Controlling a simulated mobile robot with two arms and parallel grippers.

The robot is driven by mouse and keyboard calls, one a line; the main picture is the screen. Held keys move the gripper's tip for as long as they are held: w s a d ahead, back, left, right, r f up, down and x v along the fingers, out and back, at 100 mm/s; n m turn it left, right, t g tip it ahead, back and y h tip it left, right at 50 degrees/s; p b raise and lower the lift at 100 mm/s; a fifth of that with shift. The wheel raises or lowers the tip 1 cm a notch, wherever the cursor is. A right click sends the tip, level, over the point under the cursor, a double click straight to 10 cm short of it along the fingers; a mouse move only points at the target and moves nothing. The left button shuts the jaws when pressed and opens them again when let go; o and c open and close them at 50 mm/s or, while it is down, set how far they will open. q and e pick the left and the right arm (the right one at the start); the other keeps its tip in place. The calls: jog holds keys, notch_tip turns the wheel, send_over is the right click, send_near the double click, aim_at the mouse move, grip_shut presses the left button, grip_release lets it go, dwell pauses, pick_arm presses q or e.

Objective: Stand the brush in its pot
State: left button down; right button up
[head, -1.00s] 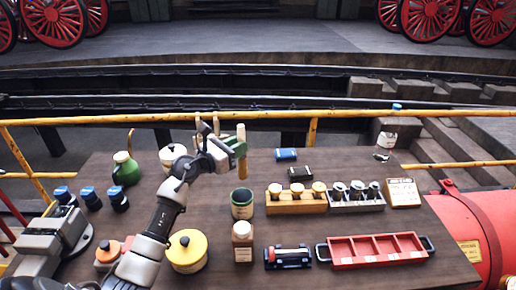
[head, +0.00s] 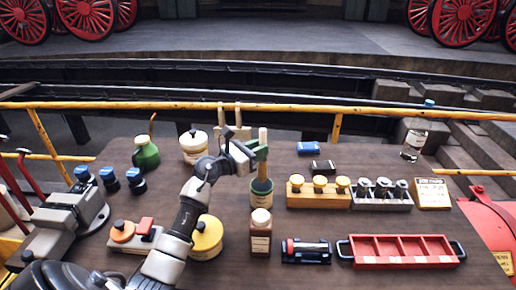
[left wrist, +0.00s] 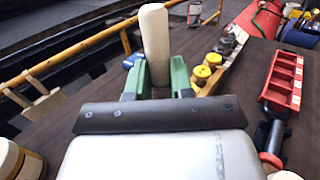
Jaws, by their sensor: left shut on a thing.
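The brush has a pale wooden handle (head: 263,138) and stands upright in my left gripper (head: 260,153), whose green fingers are shut on it. The handle also rises between the fingers in the left wrist view (left wrist: 154,42). My right gripper is not in view.
A brown-labelled bottle (head: 260,235) stands just in front of the pot. A wooden block with yellow-topped pieces (head: 318,200) is close on its right. A yellow tin (head: 206,240) is at the left front, and a red tray (head: 400,262) at the right front.

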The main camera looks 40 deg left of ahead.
pick_arm(q)
jog(key=shift+f+b, duration=3)
jog(key=shift+f, duration=0.6)
jog(key=c, duration=0.9)
grip_release()
jog(key=shift+s, duration=0.1)
jog(key=shift+s+a+f, duration=0.1)
jog(key=shift+s+a, duration=0.05)
jog(key=shift+s, duration=0.15)
jog(key=b, duration=0.3)
send_near(259, 169)
jog(key=shift+s+a, duration=0.2)
jog(key=shift+s, duration=0.3)
